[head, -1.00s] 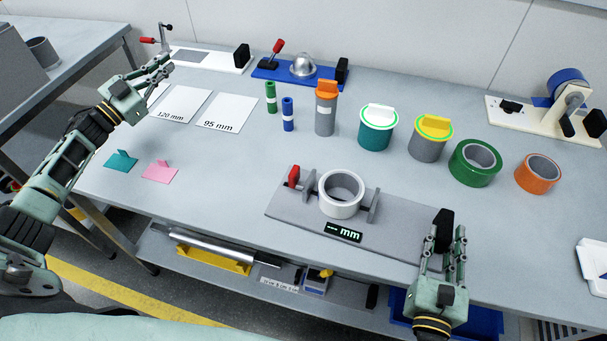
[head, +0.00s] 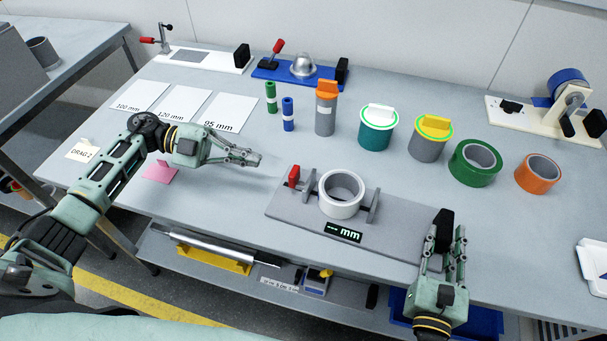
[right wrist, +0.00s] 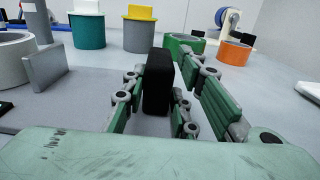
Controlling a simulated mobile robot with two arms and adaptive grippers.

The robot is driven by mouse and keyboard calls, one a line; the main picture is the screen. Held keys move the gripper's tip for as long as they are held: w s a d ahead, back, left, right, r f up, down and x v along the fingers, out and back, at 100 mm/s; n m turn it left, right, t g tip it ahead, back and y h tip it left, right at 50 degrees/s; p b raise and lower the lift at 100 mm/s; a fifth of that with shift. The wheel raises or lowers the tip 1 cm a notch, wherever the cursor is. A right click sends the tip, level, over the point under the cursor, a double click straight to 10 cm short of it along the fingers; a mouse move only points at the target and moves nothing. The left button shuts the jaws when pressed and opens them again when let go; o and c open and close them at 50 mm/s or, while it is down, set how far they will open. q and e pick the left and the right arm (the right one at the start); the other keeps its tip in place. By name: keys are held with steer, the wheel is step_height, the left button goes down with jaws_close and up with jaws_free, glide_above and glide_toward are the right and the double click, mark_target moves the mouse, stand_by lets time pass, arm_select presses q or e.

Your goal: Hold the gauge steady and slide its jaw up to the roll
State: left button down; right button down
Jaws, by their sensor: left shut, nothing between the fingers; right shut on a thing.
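The gauge is a grey base plate (head: 400,242) with a small "--- mm" display (head: 344,232) at its front edge. A white roll (head: 342,193) stands on it between a red-topped piece (head: 294,176) on the left and an upright grey jaw plate (head: 375,205) on the right. My right gripper (head: 448,240) is shut on the black handle (head: 444,220) at the plate's right end. The right wrist view shows the black handle (right wrist: 157,80) between the fingers. My left gripper (head: 257,160) is shut and empty, left of the red piece and apart from it.
Behind the gauge stand an orange-lidded canister (head: 326,108), teal (head: 377,130) and grey (head: 427,142) lidded pots, and green (head: 475,163) and orange (head: 540,174) tape rolls. A pink card (head: 160,172) lies below my left forearm. White sheets (head: 232,112) lie at the left.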

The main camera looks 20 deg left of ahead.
mark_target(296, 174)
arm_select(q)
steer(key=shift+x, duration=3.1)
steer(key=shift+d, duration=0.8)
steer(key=shift+s+d, duration=0.1)
steer(key=shift+d, duration=0.25)
steer(key=shift+s+d, duration=0.1)
steer(key=shift+d, duration=1.2)
steer(key=shift+w+a, duration=0.2)
steer(key=shift+a, duration=1.8)
steer(key=shift+a, duration=0.15)
steer(key=v, duration=1.2)
